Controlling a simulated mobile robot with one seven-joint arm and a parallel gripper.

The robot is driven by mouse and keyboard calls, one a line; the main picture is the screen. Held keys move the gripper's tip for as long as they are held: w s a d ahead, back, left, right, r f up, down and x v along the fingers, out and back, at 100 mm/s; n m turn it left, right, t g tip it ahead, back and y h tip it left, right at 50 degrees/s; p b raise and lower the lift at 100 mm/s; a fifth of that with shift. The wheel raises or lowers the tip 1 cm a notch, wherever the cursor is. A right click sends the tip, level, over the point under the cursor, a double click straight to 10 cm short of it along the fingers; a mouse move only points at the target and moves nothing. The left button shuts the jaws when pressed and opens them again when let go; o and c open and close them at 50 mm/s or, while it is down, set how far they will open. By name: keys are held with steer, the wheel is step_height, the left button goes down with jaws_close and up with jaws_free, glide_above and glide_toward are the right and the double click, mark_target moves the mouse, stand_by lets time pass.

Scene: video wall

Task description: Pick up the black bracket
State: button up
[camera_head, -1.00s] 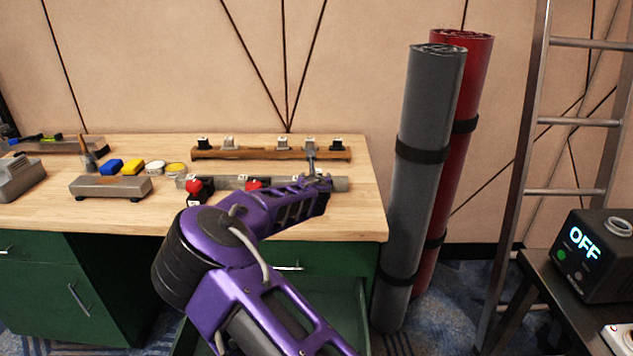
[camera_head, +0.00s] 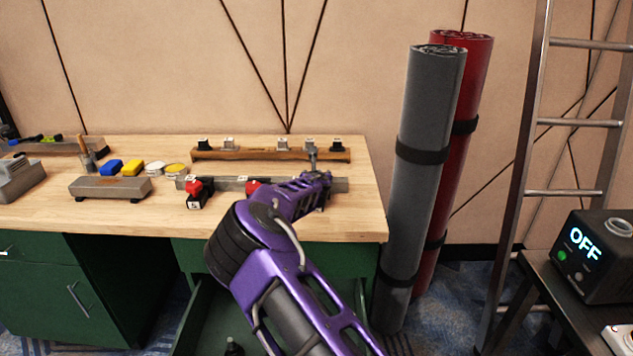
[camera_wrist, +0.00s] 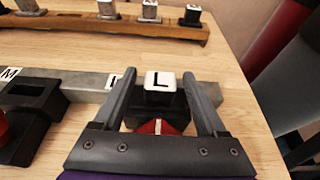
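A black bracket (camera_wrist: 160,98) with a white tile marked "L" on top shows in the wrist view, between the two fingers of my gripper (camera_wrist: 159,78). The fingers are apart, with a gap beside the bracket on the left; contact on the right is unclear. A red part with a white mark (camera_wrist: 160,127) lies just below it. Another black piece (camera_wrist: 36,95) with a square opening sits at the left, near an "M" label. In the head view my gripper (camera_head: 313,170) is over the right end of the grey metal bar (camera_head: 340,184); my arm hides the bracket there.
A wooden rack (camera_head: 270,154) with several black and grey blocks stands behind the bar. A red and black piece (camera_head: 198,193) sits at the bar's left. Rolled mats (camera_head: 425,150) stand right of the bench (camera_head: 345,218).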

jaws_close()
stand_by(0.3)
step_height(320, 180, up, 10)
steer(key=shift+r+p, duration=0.1)
steer(key=shift+p, duration=0.95)
